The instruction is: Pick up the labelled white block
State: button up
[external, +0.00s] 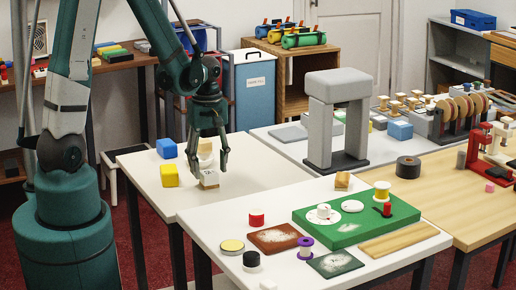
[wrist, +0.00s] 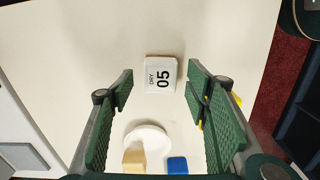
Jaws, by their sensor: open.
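The labelled white block (external: 209,181) stands on the white table below my gripper (external: 209,169). In the wrist view the white block (wrist: 160,74) shows its top face with the print "DRY 05". My gripper (wrist: 160,82) is open, with one green ridged finger on each side of the block. Gaps show between both fingers and the block, so neither appears to touch it. Its lower part is partly hidden by the fingertips in the external view.
A blue block (external: 166,148) and a yellow block (external: 169,176) stand left of the gripper. A tan block (wrist: 134,160) and a white round piece (wrist: 148,137) lie nearby. The table right of the gripper is clear.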

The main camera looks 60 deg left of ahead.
aim_at(209, 173)
jog(key=shift+f+b, duration=0.3)
jog(key=shift+f, duration=1.25)
jog(key=shift+c, duration=0.5)
jog(key=c, duration=0.8)
